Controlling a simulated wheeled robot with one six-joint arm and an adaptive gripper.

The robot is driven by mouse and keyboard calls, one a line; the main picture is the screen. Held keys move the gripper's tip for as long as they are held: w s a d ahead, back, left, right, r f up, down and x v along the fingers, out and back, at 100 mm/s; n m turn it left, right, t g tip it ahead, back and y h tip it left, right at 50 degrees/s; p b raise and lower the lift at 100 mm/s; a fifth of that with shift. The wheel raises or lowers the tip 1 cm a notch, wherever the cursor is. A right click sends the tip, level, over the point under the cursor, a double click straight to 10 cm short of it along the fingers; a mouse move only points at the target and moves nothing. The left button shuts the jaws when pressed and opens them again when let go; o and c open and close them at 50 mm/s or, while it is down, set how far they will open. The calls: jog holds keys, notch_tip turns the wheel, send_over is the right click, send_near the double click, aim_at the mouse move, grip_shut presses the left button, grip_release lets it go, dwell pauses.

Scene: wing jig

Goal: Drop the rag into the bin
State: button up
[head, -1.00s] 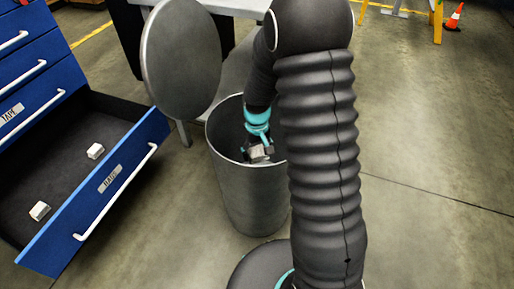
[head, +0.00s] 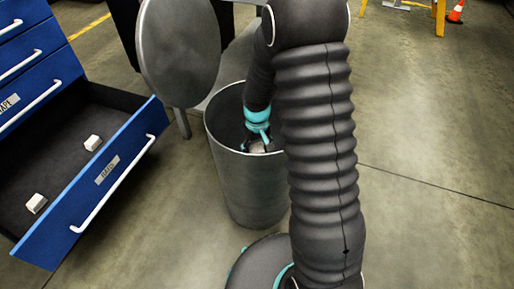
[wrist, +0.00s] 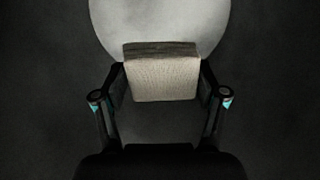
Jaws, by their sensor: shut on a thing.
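The bin (head: 247,187) is a tall grey metal cylinder in the middle of the head view. Its round lid (head: 180,52) stands open at the upper left. My gripper (head: 257,146) points down inside the bin's mouth, below the rim. It is shut on the rag (wrist: 161,78), a pale beige folded block held between the two fingers in the wrist view. In the head view the rag (head: 257,148) shows only as a small pale patch, partly hidden by the gripper and arm. A pale round surface lies below the rag in the wrist view.
A blue cabinet with an open drawer (head: 110,170) stands left of the bin. Two small white blocks (head: 93,142) (head: 37,203) lie in the drawer. The floor on the right is clear.

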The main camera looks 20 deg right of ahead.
jog(key=o, duration=1.6)
